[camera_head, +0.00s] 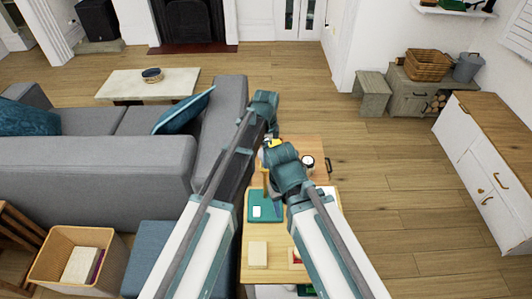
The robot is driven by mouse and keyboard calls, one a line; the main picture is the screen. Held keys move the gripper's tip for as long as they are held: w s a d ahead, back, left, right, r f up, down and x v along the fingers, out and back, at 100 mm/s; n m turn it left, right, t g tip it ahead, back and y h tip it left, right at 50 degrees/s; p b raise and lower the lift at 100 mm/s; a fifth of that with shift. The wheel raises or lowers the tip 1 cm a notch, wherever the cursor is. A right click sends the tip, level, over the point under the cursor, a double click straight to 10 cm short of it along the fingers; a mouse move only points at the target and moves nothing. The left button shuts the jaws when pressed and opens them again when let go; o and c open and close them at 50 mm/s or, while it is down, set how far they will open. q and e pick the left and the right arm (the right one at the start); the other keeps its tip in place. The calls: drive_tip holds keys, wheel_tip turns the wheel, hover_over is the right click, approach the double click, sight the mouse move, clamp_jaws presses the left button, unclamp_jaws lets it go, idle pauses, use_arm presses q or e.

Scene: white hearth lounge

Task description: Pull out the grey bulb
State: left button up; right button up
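I cannot make out a grey bulb; my arms cover part of the narrow wooden table (284,245) in the middle. My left gripper (268,128) reaches over the far end of the table, and its fingers are too small and hidden to read. My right gripper (270,172) is just nearer, over the table, with its fingers mostly hidden by its wrist. A small yellow item (272,142) shows between the two grippers. A small round white and dark item (308,161) stands to the right of my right wrist.
A teal tray (252,196) with light items and a pale block (258,253) lie on the nearer tabletop. A grey sofa (95,165) stands close on the left, with a blue ottoman (150,255) in front. The floor to the right is clear up to a white cabinet (480,160).

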use_arm(q)
drive_tip(key=c, duration=1.4)
drive_tip(key=shift+c, duration=0.2)
drive_tip(key=shift+r, duration=0.15)
drive_tip(key=shift+r+p, duration=2.15)
drive_tip(key=shift+p, duration=0.15)
